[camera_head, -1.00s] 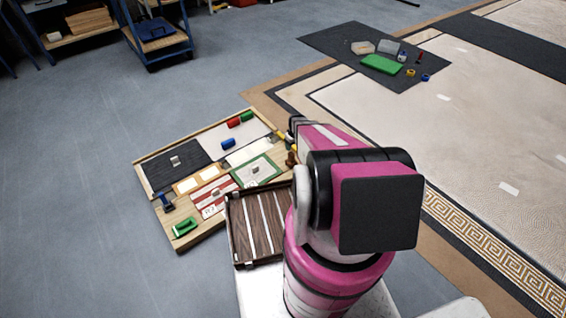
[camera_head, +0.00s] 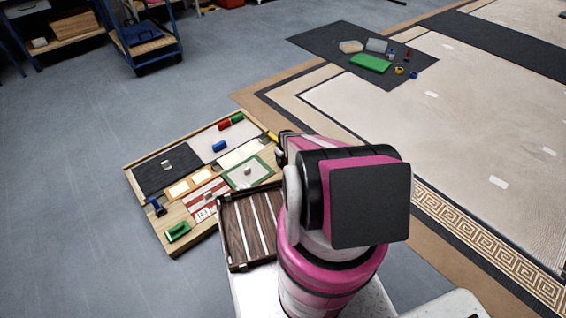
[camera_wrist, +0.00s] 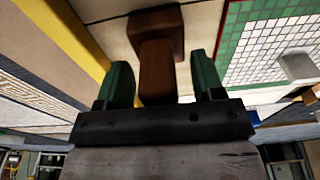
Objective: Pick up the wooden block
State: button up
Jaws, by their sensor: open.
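A reddish-brown wooden block (camera_wrist: 157,70) shows in the wrist view, with a narrower near part and a wider far part (camera_wrist: 155,28). My gripper (camera_wrist: 164,80) is open, with its two green fingers on either side of the narrow part. Gaps show between the block and both fingers, wider on the right. The fingers do not close on it. In the head view my arm hides the block and most of my gripper.
The mosaic board (camera_head: 172,232) carries red, green and blue cylinders, a green-framed panel (camera_head: 262,182) and a green tool (camera_head: 177,232). A slatted brown tray (camera_head: 236,236) stands close beside my arm. A yellow bar (camera_wrist: 72,35) lies left of the block in the wrist view.

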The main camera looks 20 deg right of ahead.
jog(key=shift+f, duration=0.3)
jog(key=c, duration=1)
jog(key=shift+r, duration=0.1)
